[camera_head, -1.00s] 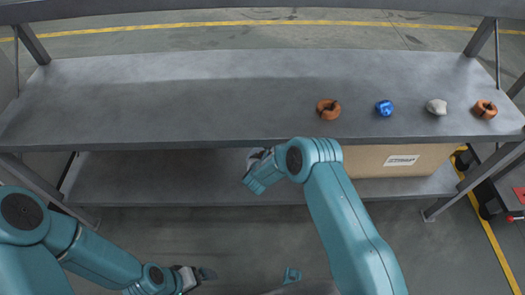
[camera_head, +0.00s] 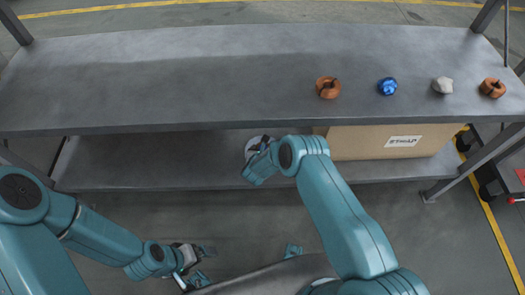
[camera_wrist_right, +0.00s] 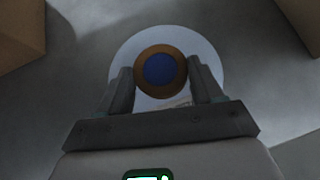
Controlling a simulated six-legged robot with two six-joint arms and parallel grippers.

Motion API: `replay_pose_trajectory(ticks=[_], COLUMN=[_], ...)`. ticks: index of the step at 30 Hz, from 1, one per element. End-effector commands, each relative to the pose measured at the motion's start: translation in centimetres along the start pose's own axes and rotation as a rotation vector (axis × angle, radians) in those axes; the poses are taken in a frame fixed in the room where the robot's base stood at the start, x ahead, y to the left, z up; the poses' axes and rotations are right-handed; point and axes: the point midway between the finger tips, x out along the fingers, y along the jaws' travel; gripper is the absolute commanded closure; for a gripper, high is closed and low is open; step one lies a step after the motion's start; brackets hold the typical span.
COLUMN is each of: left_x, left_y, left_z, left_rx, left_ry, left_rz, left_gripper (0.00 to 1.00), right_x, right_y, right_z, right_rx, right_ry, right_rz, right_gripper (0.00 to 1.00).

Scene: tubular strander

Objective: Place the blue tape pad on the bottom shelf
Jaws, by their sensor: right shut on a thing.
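My right gripper (camera_wrist_right: 160,88) is shut on a round piece with a blue centre and a brown-orange ring (camera_wrist_right: 160,70). A wide pale disc (camera_wrist_right: 208,55) shows around and behind this piece. In the head view my right gripper (camera_head: 258,146) is at the bottom shelf (camera_head: 130,165), below the front edge of the upper shelf, with part of the pale disc (camera_head: 252,146) showing beside it. I cannot tell whether the disc touches the bottom shelf. My left gripper (camera_head: 198,254) is low in front of the shelves, apart from them; its finger gap is unclear.
The upper shelf (camera_head: 180,80) overhangs the bottom one and carries two copper-coloured rings (camera_head: 328,87) (camera_head: 492,88), a blue lump (camera_head: 387,86) and a grey lump (camera_head: 442,85). A cardboard box (camera_head: 360,143) stands right of my right gripper. The bottom shelf's left side is clear.

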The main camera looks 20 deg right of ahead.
Motion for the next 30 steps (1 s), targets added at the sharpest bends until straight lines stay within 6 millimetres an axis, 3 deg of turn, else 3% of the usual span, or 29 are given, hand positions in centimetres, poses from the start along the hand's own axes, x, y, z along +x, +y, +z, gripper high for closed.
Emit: replay_pose_trajectory(ticks=[11,12,14,25,30], left_x=[0.5,0.4,0.4,-0.3,-1.7], left_y=[-0.2,-0.1,-0.1,0.1,0.6], left_z=[0.0,0.0,0.0,0.0,0.0], left_rx=[0.0,0.0,0.0,0.0,0.0], left_ry=[0.0,0.0,0.0,0.0,0.0], left_rz=[0.0,0.0,0.0,0.0,0.0], left_gripper=[0.0,0.0,0.0,0.0,0.0], right_x=[0.7,0.6,0.6,0.0,-3.4], right_y=[0.0,0.0,0.0,0.0,0.1], right_z=[-0.2,-0.1,-0.1,0.3,0.5], right_rx=[0.0,0.0,0.0,0.0,-0.003], right_ry=[-0.004,-0.002,-0.002,-0.001,0.001], right_rz=[0.0,0.0,0.0,0.0,0.002], right_gripper=[0.74,0.24,0.08,0.08,0.08])
